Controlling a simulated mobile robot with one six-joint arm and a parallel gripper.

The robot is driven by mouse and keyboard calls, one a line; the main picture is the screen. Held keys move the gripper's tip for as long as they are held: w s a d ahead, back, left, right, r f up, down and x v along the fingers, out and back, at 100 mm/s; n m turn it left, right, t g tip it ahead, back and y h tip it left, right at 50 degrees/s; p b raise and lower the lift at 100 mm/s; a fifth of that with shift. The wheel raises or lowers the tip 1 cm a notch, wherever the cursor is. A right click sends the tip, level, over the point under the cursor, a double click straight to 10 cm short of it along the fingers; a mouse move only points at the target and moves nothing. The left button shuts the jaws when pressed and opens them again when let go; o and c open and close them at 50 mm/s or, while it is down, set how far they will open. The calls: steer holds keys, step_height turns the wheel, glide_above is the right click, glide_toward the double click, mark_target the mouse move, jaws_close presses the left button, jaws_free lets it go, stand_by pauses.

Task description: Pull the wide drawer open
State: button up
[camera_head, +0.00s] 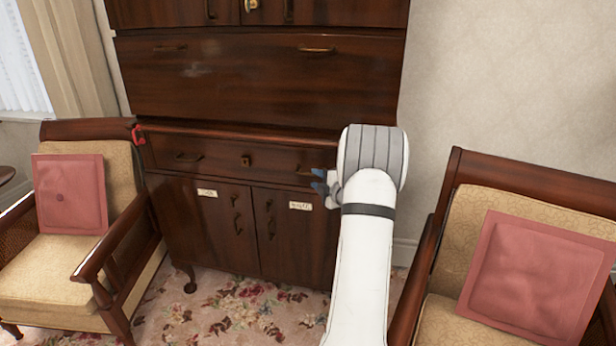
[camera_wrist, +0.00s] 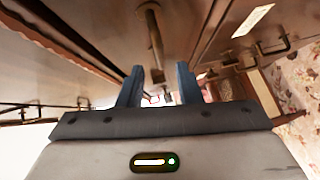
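The wide drawer (camera_head: 220,156) is a dark brown wooden front in the middle of the cabinet, with a metal handle on each side and a knob-like fitting at its centre. It looks closed. My gripper (camera_head: 318,185) is at its right handle (camera_head: 308,171), partly hidden behind my arm in the head view. In the wrist view my gripper's two blue-grey fingers (camera_wrist: 158,85) stand apart, with a gap between them. A bar handle (camera_wrist: 152,35) runs toward that gap. I cannot tell whether it lies between the fingers or just beyond them.
Below the drawer are two labelled cabinet doors (camera_head: 225,230); above is a larger panel (camera_head: 250,80). A cushioned armchair (camera_head: 110,240) stands at the left, and another armchair (camera_head: 445,235) at the right. A red object (camera_head: 138,134) sits at the cabinet's left edge. Flowered carpet (camera_head: 250,312) lies in front.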

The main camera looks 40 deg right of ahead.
mark_target(309, 175)
steer(key=w, duration=0.6)
steer(key=shift+d+f, duration=0.2)
steer(key=shift+f, duration=0.2)
steer(key=shift+c, duration=0.4)
steer(key=shift+s, duration=0.1)
jaws_close()
